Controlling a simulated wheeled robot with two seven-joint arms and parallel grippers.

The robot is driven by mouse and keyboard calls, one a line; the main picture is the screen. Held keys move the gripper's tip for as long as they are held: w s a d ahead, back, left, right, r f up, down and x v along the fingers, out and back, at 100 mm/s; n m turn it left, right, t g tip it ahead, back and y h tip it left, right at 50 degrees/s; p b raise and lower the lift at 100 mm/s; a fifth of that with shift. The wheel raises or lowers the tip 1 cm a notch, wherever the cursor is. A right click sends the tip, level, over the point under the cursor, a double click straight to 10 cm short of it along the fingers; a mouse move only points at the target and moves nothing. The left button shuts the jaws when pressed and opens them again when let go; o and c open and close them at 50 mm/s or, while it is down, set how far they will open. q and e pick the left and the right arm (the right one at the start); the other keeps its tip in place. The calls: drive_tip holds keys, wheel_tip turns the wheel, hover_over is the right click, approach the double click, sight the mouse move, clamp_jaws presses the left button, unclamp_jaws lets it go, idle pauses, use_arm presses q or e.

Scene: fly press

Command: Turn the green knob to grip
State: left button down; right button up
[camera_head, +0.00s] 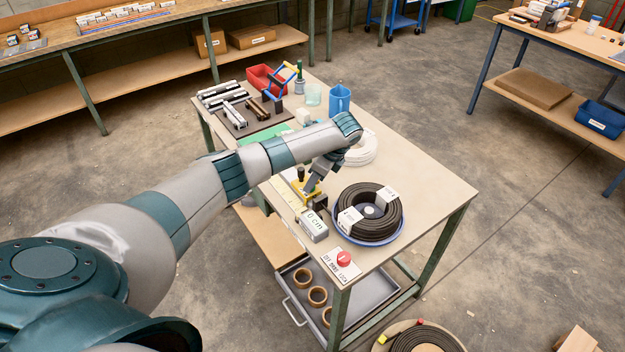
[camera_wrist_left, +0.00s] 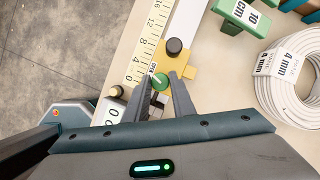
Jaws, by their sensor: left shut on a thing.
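The green knob (camera_wrist_left: 160,81) sits on the ruler device, beside a yellow block (camera_wrist_left: 178,66) with a black knob (camera_wrist_left: 174,46). My left gripper (camera_wrist_left: 161,82) is shut on the green knob, with one dark finger on each side of it. In the head view my left gripper (camera_head: 314,184) reaches down over the yellow part, and the green knob is hidden there. The yellow scale (camera_wrist_left: 143,50) runs alongside with printed numbers. A grey block (camera_head: 314,225) marked "0 cm" stands at the scale's near end. My right gripper is not in view.
A black hose coil (camera_head: 370,224) lies in a blue dish right of the gripper. A red button (camera_head: 344,258) is near the table's front. A white coil (camera_wrist_left: 283,80) and a green "10 cm" block (camera_wrist_left: 240,16) lie nearby. The table's right side (camera_head: 430,185) is clear.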

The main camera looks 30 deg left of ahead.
use_arm(q)
drive_tip(key=shift+w+n+g+p, duration=0.1)
drive_tip(key=shift+n+g+p, duration=0.35)
drive_tip(key=shift+n, duration=0.75)
drive_tip(key=shift+n+g+h, duration=0.3)
drive_tip(key=shift+n+g, duration=0.05)
drive_tip(key=shift+n, duration=0.55)
drive_tip(key=n+b, duration=0.1)
drive_tip(key=n, duration=0.1)
drive_tip(key=shift+w+f+n+g+h, duration=0.1)
drive_tip(key=shift+n+g+h, duration=0.2)
drive_tip(key=shift+n+g, duration=0.1)
drive_tip(key=shift+w+a+n+g+h+b, duration=0.1)
drive_tip(key=shift+n+g+h+b, duration=0.35)
drive_tip(key=shift+n+b, duration=0.8)
drive_tip(key=shift+n+p, duration=0.35)
drive_tip(key=shift+n, duration=0.2)
drive_tip(key=c, duration=1.5)
unclamp_jaws()
drive_tip(key=shift+r, duration=0.2)
